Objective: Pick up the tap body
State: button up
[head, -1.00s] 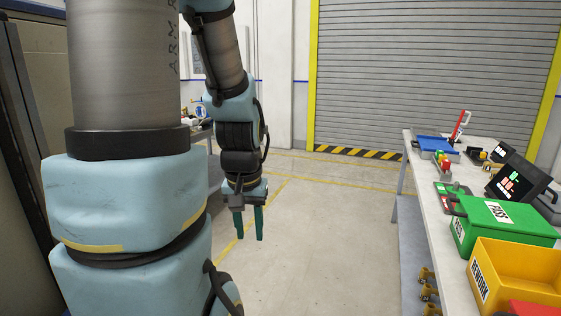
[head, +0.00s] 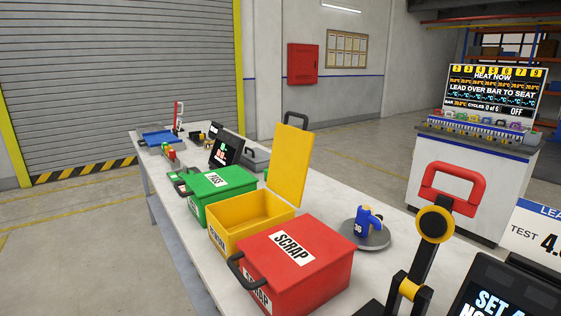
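A small blue piece shaped like a tap body (head: 366,221), with a white marking on its side, stands on a round grey plate (head: 368,238) on the bench. It is right of the red SCRAP box and behind it. Small coloured pieces (head: 470,122) stand in a row on the far white cabinet; they are too small to make out. My gripper is not in view now.
The long bench (head: 335,211) carries a green PASS box (head: 207,184), an open yellow REWORK box (head: 240,222) and a closed red SCRAP box (head: 297,265). A black lever fixture with a red handle (head: 452,185) rises at right. Floor at left is clear.

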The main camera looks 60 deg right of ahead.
aim_at(365, 219)
jog(key=z, duration=1.8)
